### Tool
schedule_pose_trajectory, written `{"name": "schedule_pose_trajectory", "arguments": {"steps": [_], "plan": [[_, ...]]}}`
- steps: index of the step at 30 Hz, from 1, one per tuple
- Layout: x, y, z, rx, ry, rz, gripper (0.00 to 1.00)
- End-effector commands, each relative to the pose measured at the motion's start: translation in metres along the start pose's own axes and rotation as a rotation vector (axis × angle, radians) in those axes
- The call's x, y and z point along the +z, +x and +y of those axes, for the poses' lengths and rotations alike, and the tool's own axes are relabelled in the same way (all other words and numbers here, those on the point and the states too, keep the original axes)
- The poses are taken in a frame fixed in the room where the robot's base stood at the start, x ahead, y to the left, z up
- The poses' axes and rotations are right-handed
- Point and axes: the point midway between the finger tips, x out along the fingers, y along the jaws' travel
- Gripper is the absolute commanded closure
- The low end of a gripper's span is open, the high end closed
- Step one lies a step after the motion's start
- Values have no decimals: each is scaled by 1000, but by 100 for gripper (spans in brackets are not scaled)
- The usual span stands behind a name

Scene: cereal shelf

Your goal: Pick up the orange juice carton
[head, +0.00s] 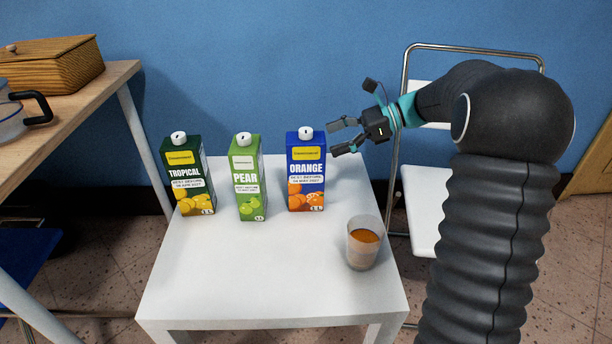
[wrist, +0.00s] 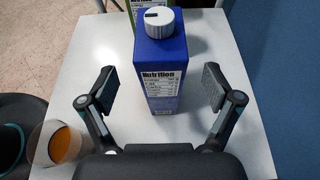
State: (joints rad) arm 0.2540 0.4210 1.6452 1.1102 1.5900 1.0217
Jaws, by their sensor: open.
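The orange juice carton (head: 306,172) is blue with a white cap and orange fruit at its base. It stands upright on the white table (head: 230,290), rightmost of three cartons. In the wrist view the blue carton (wrist: 163,65) stands ahead, between the spread fingers, its nutrition side facing me. My gripper (head: 338,136) is open and empty, to the right of the carton's upper part in the head view. Both fingers of my gripper (wrist: 160,90) show apart from the carton, one on each side of it.
A green pear carton (head: 247,180) and a dark green tropical carton (head: 188,178) stand left of the orange one. A glass of orange drink (head: 364,245) stands at the table's front right. A white folding chair (head: 422,200) is on the right. The front left tabletop is clear.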

Motion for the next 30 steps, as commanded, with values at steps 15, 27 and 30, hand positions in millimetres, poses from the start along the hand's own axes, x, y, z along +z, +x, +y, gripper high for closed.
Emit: {"name": "schedule_pose_trajectory", "arguments": {"steps": [15, 27, 30], "plan": [[-6, 44, 0, 3, 1, 0, 10], [-8, 76, -1, 0, -1, 1, 10], [-8, 76, -1, 0, -1, 1, 15]]}}
